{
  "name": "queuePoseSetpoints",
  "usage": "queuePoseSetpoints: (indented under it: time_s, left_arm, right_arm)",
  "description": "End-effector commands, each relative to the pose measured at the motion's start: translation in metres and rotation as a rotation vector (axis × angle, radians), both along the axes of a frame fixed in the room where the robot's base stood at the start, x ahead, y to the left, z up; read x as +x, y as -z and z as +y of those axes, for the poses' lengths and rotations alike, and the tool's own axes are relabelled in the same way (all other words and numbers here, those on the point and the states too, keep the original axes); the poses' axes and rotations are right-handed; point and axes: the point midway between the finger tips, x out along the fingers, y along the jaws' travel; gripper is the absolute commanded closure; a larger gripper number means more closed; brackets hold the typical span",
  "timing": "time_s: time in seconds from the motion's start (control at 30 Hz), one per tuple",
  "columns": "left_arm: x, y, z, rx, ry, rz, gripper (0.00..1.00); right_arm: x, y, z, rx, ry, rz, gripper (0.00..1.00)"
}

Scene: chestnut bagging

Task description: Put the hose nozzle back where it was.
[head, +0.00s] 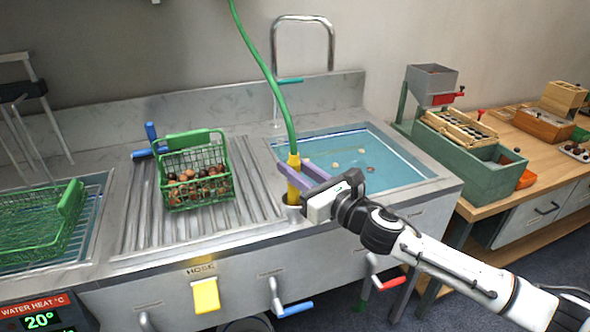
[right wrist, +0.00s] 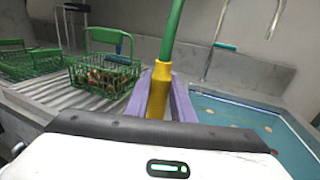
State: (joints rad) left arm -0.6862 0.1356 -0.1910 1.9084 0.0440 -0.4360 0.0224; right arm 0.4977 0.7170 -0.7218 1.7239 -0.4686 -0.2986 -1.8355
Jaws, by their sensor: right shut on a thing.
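The hose nozzle (head: 293,180) is yellow and hangs upright on a green hose (head: 271,80) that comes down from above. My right gripper (head: 297,178) has its purple fingers shut on the nozzle, at the front edge of the sink counter. Just below the fingers is a small grey metal cup (head: 292,212). The nozzle's lower end meets the cup's top in the picture; I cannot tell how deep it sits. The nozzle also shows in the right wrist view (right wrist: 158,95), between the fingers, its lower end hidden. My left gripper is not in view.
A green wire basket of chestnuts (head: 196,145) stands on the ribbed drainboard left of the nozzle. The water basin (head: 400,165) with a few floating chestnuts is to the right. A yellow plate (head: 205,295) under the word HOSE hangs on the counter front.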

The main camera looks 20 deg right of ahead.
Motion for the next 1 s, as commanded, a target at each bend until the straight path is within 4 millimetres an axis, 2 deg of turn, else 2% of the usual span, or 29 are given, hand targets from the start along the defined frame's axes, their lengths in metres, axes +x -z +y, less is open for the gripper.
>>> queuePoseSetpoints:
  time_s: [0.13, 0.17, 0.27, 0.53, 0.63, 0.77, 1.0]
  left_arm:
    - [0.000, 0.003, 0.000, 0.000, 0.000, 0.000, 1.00]
    - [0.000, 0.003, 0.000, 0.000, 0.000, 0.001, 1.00]
    - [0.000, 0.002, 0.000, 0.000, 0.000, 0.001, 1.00]
    - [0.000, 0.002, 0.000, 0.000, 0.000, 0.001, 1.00]
    - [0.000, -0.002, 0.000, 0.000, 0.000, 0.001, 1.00]
    - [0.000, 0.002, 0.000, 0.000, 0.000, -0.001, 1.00]
    - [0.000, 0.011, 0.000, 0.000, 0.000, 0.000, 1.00]
  right_arm:
    - [0.000, 0.003, 0.000, 0.000, 0.000, -0.001, 1.00]
    - [0.000, 0.004, 0.000, 0.000, 0.000, 0.001, 0.77]
    - [0.000, 0.003, 0.000, 0.001, 0.000, 0.001, 0.60]
    - [0.000, 0.003, 0.000, 0.001, 0.000, 0.001, 0.60]
    - [0.000, -0.003, 0.000, 0.000, 0.000, 0.000, 0.60]
    - [-0.016, 0.003, -0.007, -0.001, 0.000, 0.004, 0.60]
    - [-0.067, 0.004, -0.025, -0.004, 0.000, 0.004, 0.60]
